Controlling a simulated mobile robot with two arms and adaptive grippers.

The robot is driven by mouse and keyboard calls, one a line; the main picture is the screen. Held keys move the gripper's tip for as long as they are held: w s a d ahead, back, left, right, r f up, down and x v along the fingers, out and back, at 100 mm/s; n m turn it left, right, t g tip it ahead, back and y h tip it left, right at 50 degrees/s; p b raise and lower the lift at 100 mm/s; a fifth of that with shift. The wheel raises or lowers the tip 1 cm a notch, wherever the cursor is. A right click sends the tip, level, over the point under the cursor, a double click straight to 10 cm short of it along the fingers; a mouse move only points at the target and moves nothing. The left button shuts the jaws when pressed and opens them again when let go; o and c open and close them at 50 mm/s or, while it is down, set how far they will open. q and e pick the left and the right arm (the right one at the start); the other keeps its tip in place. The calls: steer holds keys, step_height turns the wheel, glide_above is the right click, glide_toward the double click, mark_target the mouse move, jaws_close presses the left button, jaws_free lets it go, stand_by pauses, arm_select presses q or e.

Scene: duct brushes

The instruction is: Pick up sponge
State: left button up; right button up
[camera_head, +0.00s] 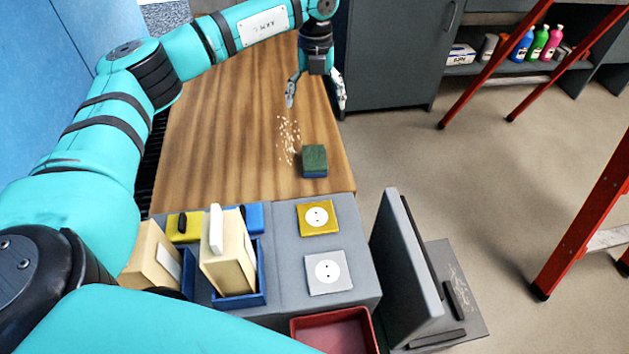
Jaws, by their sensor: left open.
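The sponge (314,160) has a green top and a blue lower part. It lies on the wooden table (215,125) near its right edge, beside a patch of pale crumbs (288,138). My left gripper (316,103) hangs above the far end of the table, beyond the sponge. Its fingers are spread apart with nothing between them, and it is clear of the sponge. My right gripper does not show.
In front of the table is a grey surface with a gold plate (318,218), a silver plate (328,272) and a cream block in a blue holder (262,292). A red bin (335,332) stands nearest. Red ladder legs (590,220) stand at right.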

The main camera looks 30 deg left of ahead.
arm_select(q)
step_height(320, 180, down, 2)
steer(key=b, duration=0.1)
glide_above(314, 157)
step_height(314, 157, down, 11)
steer(key=shift+d+f+b, duration=0.1)
steer(key=shift+d+b, duration=0.05)
steer(key=shift+b, duration=0.25)
steer(key=shift+w+f+b, duration=0.1)
steer(key=shift+f+b, duration=0.25)
steer(key=shift+f, duration=2.75)
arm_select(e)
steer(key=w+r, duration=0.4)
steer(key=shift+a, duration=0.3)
arm_select(q)
steer(key=c, duration=0.8)
